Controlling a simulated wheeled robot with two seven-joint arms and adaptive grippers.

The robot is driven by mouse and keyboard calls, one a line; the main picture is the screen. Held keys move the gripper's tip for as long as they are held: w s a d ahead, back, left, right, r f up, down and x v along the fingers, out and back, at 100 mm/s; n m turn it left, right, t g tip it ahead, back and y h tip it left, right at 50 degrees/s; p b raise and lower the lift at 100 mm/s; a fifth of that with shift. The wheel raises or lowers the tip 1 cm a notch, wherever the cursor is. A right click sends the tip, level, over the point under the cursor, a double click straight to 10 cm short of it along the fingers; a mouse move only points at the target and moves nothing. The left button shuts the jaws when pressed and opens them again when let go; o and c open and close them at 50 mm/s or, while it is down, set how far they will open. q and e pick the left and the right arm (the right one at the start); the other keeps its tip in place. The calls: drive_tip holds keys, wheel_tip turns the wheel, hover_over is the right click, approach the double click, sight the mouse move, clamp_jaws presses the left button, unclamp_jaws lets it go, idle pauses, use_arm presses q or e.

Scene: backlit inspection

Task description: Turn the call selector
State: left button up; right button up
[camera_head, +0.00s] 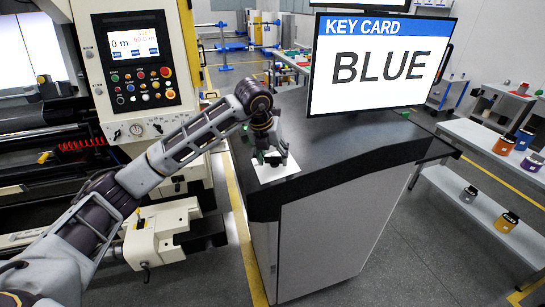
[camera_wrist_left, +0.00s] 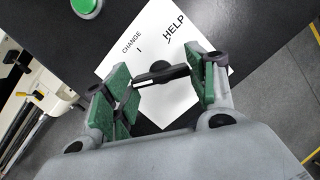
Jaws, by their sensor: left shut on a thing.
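The call selector (camera_wrist_left: 160,73) is a black bar knob with a white mark near its left end in the left wrist view. It sits on a white plate (camera_wrist_left: 196,27) printed CHANGE and HELP. The bar lies slantwise, its marked end toward the lower left, away from both printed words. My left gripper (camera_wrist_left: 163,88) has its green pads at the two ends of the bar and is shut on it. In the head view my left gripper (camera_head: 270,159) points down over the white plate (camera_head: 284,171) and hides the knob. My right gripper is not in view.
A green button (camera_wrist_left: 86,7) sits beside the plate on the dark console top (camera_head: 345,150). A screen (camera_head: 378,65) reading KEY CARD BLUE stands at the back of the console. A machine with a control panel (camera_head: 138,75) is at left; shelves with containers (camera_head: 490,140) are at right.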

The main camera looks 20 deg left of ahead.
use_arm(q)
drive_tip(key=shift+r, duration=0.1)
idle(0.3)
drive_tip(key=o, duration=1)
drive_tip(key=shift+v, duration=5.95)
